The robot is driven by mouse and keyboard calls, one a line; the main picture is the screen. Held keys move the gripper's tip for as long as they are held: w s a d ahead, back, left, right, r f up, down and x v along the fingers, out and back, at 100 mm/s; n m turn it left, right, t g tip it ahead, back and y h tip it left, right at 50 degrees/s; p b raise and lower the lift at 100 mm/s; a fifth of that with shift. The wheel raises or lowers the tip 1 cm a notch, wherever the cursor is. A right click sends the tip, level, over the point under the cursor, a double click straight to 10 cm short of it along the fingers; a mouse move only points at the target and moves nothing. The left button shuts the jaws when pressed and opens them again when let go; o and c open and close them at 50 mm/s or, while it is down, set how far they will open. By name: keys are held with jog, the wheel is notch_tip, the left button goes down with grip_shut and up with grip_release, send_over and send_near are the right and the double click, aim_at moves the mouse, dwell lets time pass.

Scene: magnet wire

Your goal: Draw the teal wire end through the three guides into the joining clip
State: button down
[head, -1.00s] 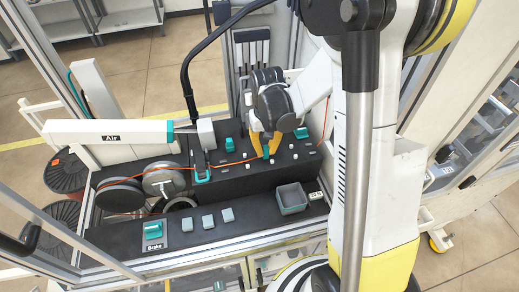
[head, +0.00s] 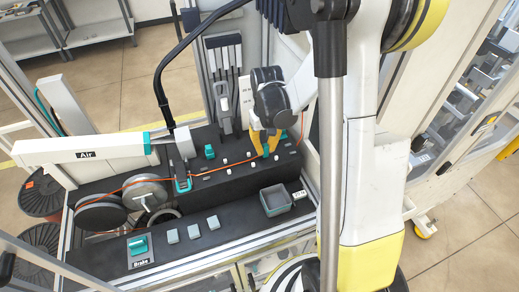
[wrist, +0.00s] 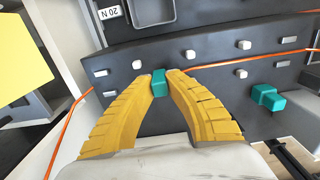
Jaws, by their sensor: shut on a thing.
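My gripper (head: 265,151) is shut on the teal wire end (wrist: 158,82), a small teal block between the two yellow fingertips in the wrist view. The orange wire (wrist: 275,57) runs from it toward the spool side. In the head view this wire (head: 215,170) crosses the dark block's top from the teal clamp (head: 182,184). Small white pegs, apparently the guides, stand along the wire; one is a white peg (wrist: 190,54) just beyond the fingers. A second orange wire (wrist: 70,125) ends near a small grey piece (wrist: 110,93) beside the fingers. I cannot identify the joining clip for certain.
A grey bin (head: 265,207) stands on the front ledge by the 20 N label (head: 299,195). A teal block (head: 210,151) sits behind the pegs. The white Air arm (head: 85,153) and spools (head: 101,213) are at left. The teal brake switch (head: 138,244) is in front.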

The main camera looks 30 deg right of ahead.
aim_at(290, 149)
jog(key=shift+s+d+b, duration=0.2)
jog(key=shift+s+d, duration=0.1)
jog(key=shift+d, duration=1.2)
jog(key=shift+s+d+b, duration=0.2)
jog(key=shift+s+d, duration=0.15)
jog(key=shift+d, duration=1.15)
jog(key=shift+s+d+b, duration=0.2)
jog(key=shift+s+d, duration=0.1)
jog(key=shift+d, duration=1.2)
jog(key=shift+f+b, duration=0.35)
jog(key=shift+b, duration=0.05)
jog(key=c, duration=1.4)
grip_release()
jog(key=shift+r+p, duration=1.65)
jog(key=shift+r, duration=0.9)
